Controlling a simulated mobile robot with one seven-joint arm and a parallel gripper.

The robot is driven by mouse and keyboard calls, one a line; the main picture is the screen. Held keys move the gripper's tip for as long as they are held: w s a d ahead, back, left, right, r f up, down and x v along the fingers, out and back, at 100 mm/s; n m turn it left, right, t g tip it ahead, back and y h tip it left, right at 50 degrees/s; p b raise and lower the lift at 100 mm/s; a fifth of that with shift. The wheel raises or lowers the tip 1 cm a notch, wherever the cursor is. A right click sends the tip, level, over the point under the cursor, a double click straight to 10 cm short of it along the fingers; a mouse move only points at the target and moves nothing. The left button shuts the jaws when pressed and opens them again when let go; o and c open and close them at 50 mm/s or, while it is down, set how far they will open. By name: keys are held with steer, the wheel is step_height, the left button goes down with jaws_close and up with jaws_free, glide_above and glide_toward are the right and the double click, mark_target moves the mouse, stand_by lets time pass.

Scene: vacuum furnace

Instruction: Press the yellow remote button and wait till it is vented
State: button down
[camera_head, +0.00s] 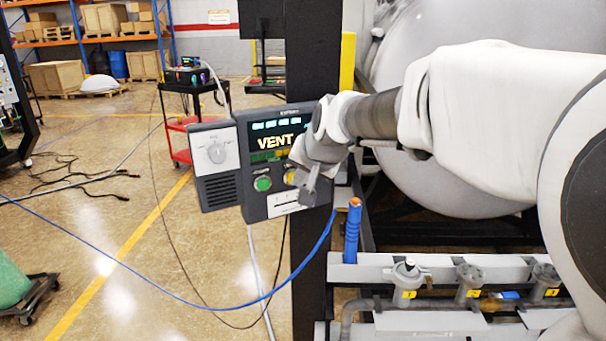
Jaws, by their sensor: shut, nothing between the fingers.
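The remote control box (228,207) hangs beside the dark post, left of the furnace. Its lit screen (280,141) reads VENT, with smaller lines above and below. A green round button (263,184) sits under the screen. My gripper (306,196) is shut and empty in front of the panel's lower right. I cannot tell whether it touches the yellow button. The large grey furnace vessel (440,190) stands behind my arm at the right.
A rail with numbered valves (408,280) runs along the lower right, beside an upright blue hose end (353,230). A blue cable (150,272) droops across the lower left. A red and black cart (188,122) stands behind the box. The floor at left is mostly clear, with cables on it.

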steer(key=shift+s+d, duration=0.4)
steer(key=shift+s, duration=0.25)
steer(key=shift+s+d+b, duration=0.1)
steer(key=shift+s+d, duration=0.3)
steer(key=shift+s, duration=0.35)
steer(key=shift+s+d+b, duration=0.1)
steer(key=shift+s+d, duration=0.25)
steer(key=shift+s, duration=0.35)
steer(key=shift+s+d+b, duration=0.1)
steer(key=shift+s+d, duration=0.3)
steer(key=shift+s, duration=0.35)
steer(key=s+d+f+n+g+h, duration=0.1)
steer(key=s+d+f, duration=0.1)
steer(key=s+d, duration=0.2)
steer(key=s+d+f+n+h, duration=0.1)
steer(key=s+d, duration=0.3)
steer(key=s, duration=0.7)
steer(key=s+d+f+n+g+h, duration=0.1)
steer(key=s+d+f, duration=0.2)
steer(key=s+d, duration=0.2)
steer(key=s, duration=0.3)
steer(key=shift+f+g, duration=0.15)
steer(key=shift+g, duration=0.15)
steer(key=shift+s+d, duration=0.1)
steer(key=shift+d, duration=0.15)
